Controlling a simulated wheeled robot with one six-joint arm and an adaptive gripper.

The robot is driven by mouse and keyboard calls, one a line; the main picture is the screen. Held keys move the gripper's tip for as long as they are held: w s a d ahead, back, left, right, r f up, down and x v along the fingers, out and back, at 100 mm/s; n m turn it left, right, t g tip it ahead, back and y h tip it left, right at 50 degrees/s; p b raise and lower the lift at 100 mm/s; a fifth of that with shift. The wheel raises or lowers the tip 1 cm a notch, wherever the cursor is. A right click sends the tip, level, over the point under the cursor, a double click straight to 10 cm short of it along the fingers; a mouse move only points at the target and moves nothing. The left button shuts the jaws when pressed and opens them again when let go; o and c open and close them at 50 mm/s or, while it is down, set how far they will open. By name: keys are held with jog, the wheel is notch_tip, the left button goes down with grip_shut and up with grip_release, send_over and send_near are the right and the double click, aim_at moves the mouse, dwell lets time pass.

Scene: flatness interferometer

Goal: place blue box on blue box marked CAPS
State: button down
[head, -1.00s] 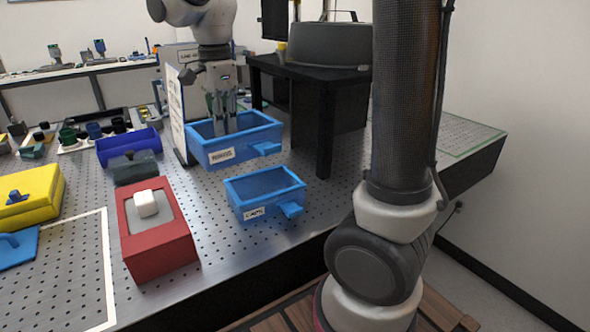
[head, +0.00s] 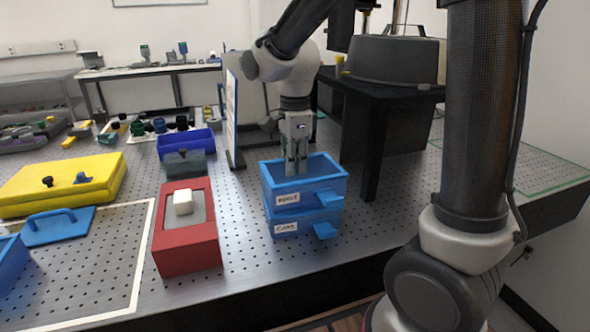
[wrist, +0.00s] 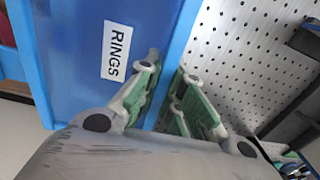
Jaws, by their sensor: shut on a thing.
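The upper blue box (head: 333,186), with a white label that reads RINGS in the wrist view (wrist: 185,20), sits directly over the blue box marked CAPS (head: 302,229). The two look level and lined up, with no clear gap between them. The CAPS box shows only its lower front, label and tab handle; its opening is hidden. My gripper (head: 297,168) points down at the upper box and is shut on its wall. In the wrist view my gripper (wrist: 168,66) has its fingers close together at that wall's edge.
A red box with a white block (head: 183,203) stands left of the stack. A blue bin (head: 200,143) and an upright white panel (head: 232,110) are behind. A black stand (head: 385,140) is at the right. The perforated table's front edge (head: 250,285) is near.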

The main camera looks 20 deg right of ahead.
jog(key=shift+f, duration=0.7)
jog(key=c, duration=1.5)
grip_release()
jog(key=shift+f, duration=0.15)
jog(key=shift+c, duration=0.2)
